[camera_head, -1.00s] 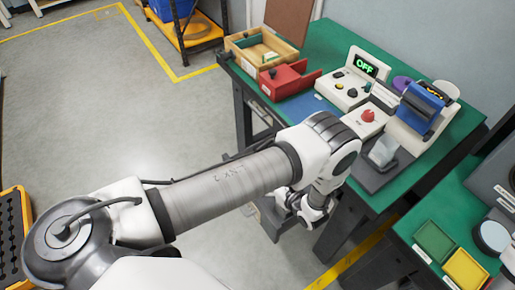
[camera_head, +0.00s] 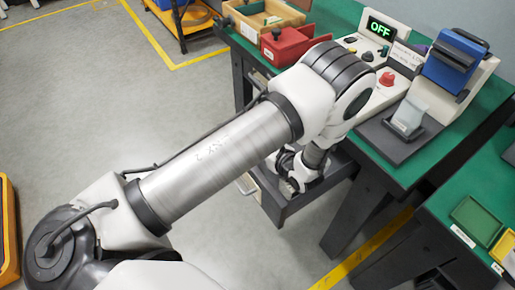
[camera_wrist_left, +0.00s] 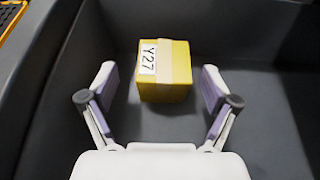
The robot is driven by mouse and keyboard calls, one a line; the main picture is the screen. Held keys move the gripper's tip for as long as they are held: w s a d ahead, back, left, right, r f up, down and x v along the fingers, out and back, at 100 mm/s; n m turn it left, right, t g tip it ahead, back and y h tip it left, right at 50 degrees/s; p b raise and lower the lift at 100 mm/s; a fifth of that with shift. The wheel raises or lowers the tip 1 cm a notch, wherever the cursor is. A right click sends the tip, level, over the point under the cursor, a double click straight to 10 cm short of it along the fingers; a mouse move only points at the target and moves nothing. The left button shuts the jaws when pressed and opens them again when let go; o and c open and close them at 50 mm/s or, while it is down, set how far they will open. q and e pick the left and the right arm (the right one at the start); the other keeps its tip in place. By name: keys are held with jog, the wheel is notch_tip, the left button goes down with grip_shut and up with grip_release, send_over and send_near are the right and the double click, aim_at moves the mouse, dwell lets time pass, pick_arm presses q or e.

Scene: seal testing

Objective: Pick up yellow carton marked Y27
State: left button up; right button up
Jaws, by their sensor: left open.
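The yellow carton (camera_wrist_left: 172,84) marked Y27 sits in a dark grey drawer (camera_wrist_left: 235,40) in the left wrist view. A white label with Y27 is on its left side and a tan tape strip runs over it. My left gripper (camera_wrist_left: 160,82) is open, with one finger on each side of the carton and a gap on both sides. In the head view my left arm reaches down into the open drawer (camera_head: 318,190) under the green table; the left fingers and the carton are hidden there. My right gripper is not in view.
On the green table (camera_head: 340,12) are a red box (camera_head: 288,46), a wooden tray (camera_head: 262,18), a control box reading OFF (camera_head: 380,28) and a blue-topped machine (camera_head: 455,62). Green (camera_head: 475,218) and yellow trays (camera_head: 505,245) sit at the right. The drawer walls surround the carton.

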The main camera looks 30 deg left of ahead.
pick_arm(q)
jog(key=x, duration=0.5)
jog(key=shift+w+r, duration=0.1)
jog(key=shift+w, duration=0.15)
jog(key=shift+d, duration=0.1)
jog(key=c, duration=1.4)
